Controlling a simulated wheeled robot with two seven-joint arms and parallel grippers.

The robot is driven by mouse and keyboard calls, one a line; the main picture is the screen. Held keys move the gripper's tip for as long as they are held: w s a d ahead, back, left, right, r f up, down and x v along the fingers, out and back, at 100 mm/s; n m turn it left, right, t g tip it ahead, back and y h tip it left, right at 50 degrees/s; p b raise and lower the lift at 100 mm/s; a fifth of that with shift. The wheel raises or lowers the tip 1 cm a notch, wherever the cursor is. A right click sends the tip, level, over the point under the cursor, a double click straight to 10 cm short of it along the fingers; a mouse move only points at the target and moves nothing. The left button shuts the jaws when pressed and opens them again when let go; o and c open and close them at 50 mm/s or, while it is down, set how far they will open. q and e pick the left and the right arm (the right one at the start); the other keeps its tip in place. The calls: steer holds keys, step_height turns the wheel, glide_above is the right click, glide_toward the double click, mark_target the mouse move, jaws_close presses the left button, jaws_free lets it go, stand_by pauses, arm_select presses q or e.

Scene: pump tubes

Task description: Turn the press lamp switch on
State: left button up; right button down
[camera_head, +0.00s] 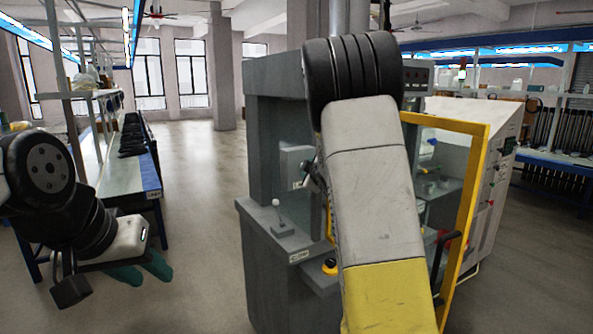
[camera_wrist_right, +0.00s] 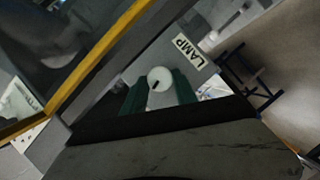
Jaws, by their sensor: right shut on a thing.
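In the right wrist view, the lamp switch (camera_wrist_right: 160,79) is a round white knob with a small dark mark. It sits beside a white label (camera_wrist_right: 188,51) reading LAMP. The two green fingers of my right gripper (camera_wrist_right: 159,91) are on either side of the knob, shut on it. In the head view my right arm hides the right gripper and the switch. The grey press (camera_head: 272,110) stands in the middle. My left gripper (camera_head: 141,269) hangs at lower left with green fingers, away from the press; its opening is unclear.
A yellow-framed door (camera_head: 466,205) stands at the right of the press. A white control cabinet (camera_head: 491,190) is behind it. A workbench (camera_head: 132,175) runs along the left. The floor between bench and press is clear. A dark stool (camera_wrist_right: 245,75) shows in the wrist view.

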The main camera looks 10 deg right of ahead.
steer(key=m+g+y, duration=0.1)
steer(key=m, duration=0.1)
steer(key=m+g+y, duration=0.1)
steer(key=m+y, duration=0.1)
steer(key=m, duration=0.1)
steer(key=d+m+g+y, duration=0.1)
steer(key=m, duration=0.2)
steer(key=shift+w+r+y, duration=0.1)
steer(key=shift+r+y, duration=0.1)
steer(key=shift+y, duration=0.1)
steer(key=shift+a, duration=0.1)
stand_by(0.5)
steer(key=c, duration=1)
jaws_free()
steer(key=shift+o, duration=0.2)
steer(key=shift+r, duration=0.1)
